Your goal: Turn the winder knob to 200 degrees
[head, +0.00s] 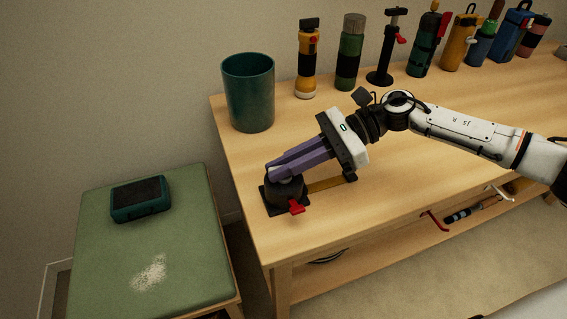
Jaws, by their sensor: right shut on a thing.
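The winder is a dark base (269,205) near the front left corner of the wooden table, with a round dark knob (287,191) on top. A red pointer or lever (296,206) sticks out at its front right. My right gripper (279,172), with purple fingers, reaches in from the right and is shut on the knob. The fingers hide the knob's upper part. I cannot read any angle marks. My left gripper is out of view.
A teal bin (248,93) stands behind the winder. Several bottles and tools, among them a yellow flashlight (307,62), line the table's back. A green stool (100,262) with a teal box (140,199) stands at left. The table (400,213) is clear in front.

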